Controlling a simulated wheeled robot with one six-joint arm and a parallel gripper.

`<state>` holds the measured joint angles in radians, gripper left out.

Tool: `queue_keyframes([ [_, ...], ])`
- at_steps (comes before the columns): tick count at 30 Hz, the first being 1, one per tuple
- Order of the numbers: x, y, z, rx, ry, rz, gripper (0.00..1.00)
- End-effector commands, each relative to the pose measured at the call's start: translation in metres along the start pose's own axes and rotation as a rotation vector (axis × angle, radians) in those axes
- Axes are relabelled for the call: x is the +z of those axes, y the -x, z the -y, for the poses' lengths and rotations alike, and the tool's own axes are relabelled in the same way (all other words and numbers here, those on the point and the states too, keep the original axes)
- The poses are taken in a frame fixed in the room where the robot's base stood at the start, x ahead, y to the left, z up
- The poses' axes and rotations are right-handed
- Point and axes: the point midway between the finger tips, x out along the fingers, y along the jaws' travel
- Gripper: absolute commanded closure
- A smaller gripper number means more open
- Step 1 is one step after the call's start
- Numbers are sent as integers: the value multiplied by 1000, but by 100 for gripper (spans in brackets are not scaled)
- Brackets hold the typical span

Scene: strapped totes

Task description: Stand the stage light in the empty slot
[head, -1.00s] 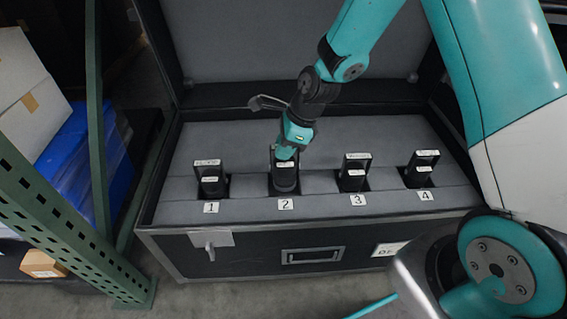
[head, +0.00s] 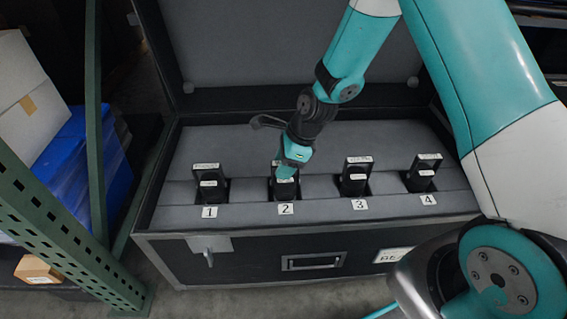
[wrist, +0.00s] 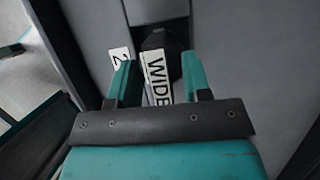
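The stage light (head: 285,191) is a black piece with a pale label. It stands upright in the slot marked 2, its label about level with those of its neighbours. My gripper (head: 287,173) points down at its top. The lower part of the light is hidden in the slot (head: 271,199).
Similar black lights stand in slots 1 (head: 209,192), 3 (head: 355,186) and 4 (head: 421,181). The grey-lined case (head: 240,240) has its lid (head: 290,45) open behind. A green rack post (head: 60,235) stands at the left, with a blue crate (head: 70,165) beyond.

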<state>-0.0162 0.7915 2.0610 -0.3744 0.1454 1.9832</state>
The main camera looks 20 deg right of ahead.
Motion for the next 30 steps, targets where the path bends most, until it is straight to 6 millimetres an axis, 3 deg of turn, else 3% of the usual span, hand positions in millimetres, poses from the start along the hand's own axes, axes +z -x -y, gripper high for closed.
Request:
queue_keyframes([
  [5, 2, 7, 0, -1, 0, 0, 56],
  [18, 2, 96, 1, -3, -1, 0, 56],
  [25, 2, 121, 0, -1, 5, 0, 56],
  [28, 11, 133, -7, 2, 98, 3, 56],
  [30, 25, 148, -21, 9, 259, 6, 56],
])
